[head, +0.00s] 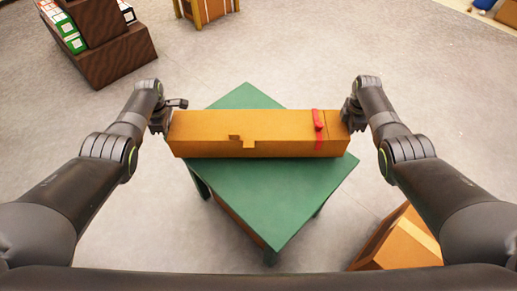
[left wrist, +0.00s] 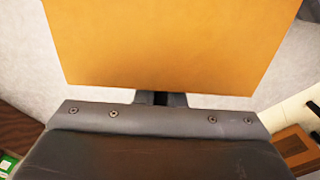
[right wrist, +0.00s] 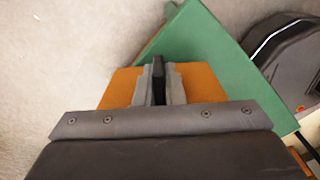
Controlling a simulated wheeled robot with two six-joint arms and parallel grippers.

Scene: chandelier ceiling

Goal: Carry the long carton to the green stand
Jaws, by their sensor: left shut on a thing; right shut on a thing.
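The long carton (head: 215,130) is orange-brown with a red strip near its right end. In the head view it lies crosswise over the green stand (head: 270,205), and both its ends reach past the stand's top. I cannot tell whether it rests on the top or is held just above it. My left gripper (head: 168,117) is shut on the carton's left end; the carton fills the left wrist view (left wrist: 170,40). My right gripper (head: 350,112) is shut on its right end. The right wrist view shows the carton's end (right wrist: 120,88) and the green stand (right wrist: 215,60).
A brown shelf (head: 115,55) with green and white boxes stands at the back left. A wooden piece with yellow legs (head: 205,10) is at the back. A taped cardboard box (head: 400,245) sits on the floor at the front right. The grey floor around the stand is otherwise clear.

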